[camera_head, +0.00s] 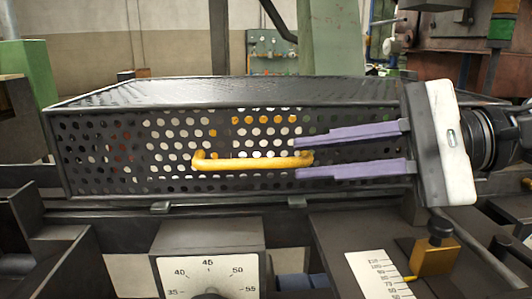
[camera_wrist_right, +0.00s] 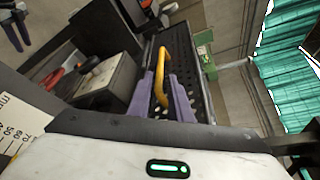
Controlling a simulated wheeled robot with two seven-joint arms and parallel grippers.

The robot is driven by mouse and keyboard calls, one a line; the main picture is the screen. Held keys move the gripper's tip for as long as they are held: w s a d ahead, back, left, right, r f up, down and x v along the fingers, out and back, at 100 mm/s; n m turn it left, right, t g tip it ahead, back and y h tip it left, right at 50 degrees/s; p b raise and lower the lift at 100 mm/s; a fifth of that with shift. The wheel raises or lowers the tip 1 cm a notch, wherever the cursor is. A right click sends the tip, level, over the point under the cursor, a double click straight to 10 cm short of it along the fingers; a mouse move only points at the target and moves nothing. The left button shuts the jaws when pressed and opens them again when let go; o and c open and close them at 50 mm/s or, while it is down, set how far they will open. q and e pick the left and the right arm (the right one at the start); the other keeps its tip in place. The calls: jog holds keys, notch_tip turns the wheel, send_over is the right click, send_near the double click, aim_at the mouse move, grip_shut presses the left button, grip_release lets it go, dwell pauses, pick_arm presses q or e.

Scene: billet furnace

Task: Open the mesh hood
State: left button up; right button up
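The mesh hood (camera_head: 110,150) is a dark box with a perforated front and flat top. It sits level and closed on the dark machine frame. A yellow bar handle (camera_head: 235,164) runs across the lower middle of its front. My right gripper (camera_head: 298,160) has purple fingers. It comes from the right and is open, one finger above and one below the handle's right end, with gaps visible. In the right wrist view the handle (camera_wrist_right: 166,72) shows between the two fingers (camera_wrist_right: 163,92). My left gripper does not show in the head view.
A dial gauge (camera_head: 208,272) stands in front below the hood. A printed scale (camera_head: 378,275) with a brass block (camera_head: 434,257) lies below my right gripper. Green posts (camera_head: 38,72) stand behind left and behind the hood (camera_head: 329,38). Space above the hood is mostly clear.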

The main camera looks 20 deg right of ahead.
aim_at(284, 162)
jog(key=shift+p+x, duration=0.3)
jog(key=shift+x, duration=3.15)
grip_shut()
